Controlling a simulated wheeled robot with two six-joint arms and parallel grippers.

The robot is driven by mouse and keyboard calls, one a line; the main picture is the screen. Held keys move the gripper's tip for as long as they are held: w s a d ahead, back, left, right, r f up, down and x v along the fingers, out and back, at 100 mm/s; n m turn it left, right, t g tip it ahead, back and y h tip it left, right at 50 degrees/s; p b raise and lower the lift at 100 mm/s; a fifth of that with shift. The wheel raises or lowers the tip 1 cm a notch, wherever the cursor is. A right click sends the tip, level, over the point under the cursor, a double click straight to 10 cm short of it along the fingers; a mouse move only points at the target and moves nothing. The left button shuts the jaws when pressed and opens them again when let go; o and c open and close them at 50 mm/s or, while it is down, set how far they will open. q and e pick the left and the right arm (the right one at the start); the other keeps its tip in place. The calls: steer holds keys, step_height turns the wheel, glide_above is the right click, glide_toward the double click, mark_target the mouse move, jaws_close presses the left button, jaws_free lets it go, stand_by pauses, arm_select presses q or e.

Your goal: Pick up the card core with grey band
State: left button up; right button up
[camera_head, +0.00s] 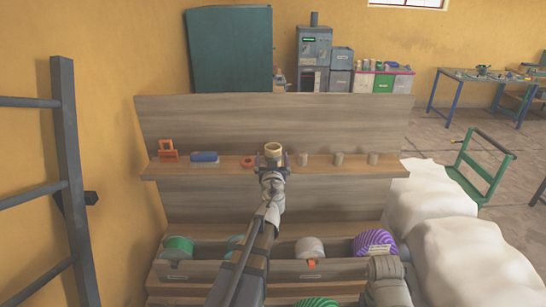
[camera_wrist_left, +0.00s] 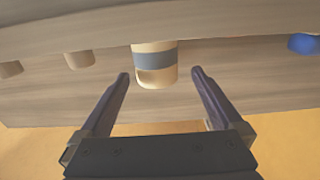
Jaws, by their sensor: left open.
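The card core with grey band (camera_wrist_left: 155,61) is a tan cylinder with a grey-blue band around its middle. In the head view the tan core (camera_head: 273,149) stands on the shelf, its lower part hidden behind my left gripper (camera_head: 272,166). In the left wrist view my left gripper (camera_wrist_left: 160,75) is open, with one finger to each side of the core's near end. I see a gap on both sides and no finger touching it.
Along the shelf (camera_head: 225,169) are an orange tool (camera_head: 167,150), a blue roll (camera_head: 204,157), a red ring (camera_head: 247,162) and several small brown cylinders (camera_head: 338,159) right of the core. Below, a rack holds green (camera_head: 177,247), white (camera_head: 310,247) and purple (camera_head: 375,243) rolls.

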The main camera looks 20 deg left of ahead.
mark_target(273, 147)
arm_select(q)
steer(key=x, duration=0.5)
steer(key=shift+w+d+f, duration=0.1)
steer(key=shift+d+f, duration=0.05)
steer(key=shift+d, duration=0.1)
steer(key=shift+c, duration=0.2)
steer(key=c, duration=1.3)
step_height(273, 147, up, 10)
steer(key=p, duration=1)
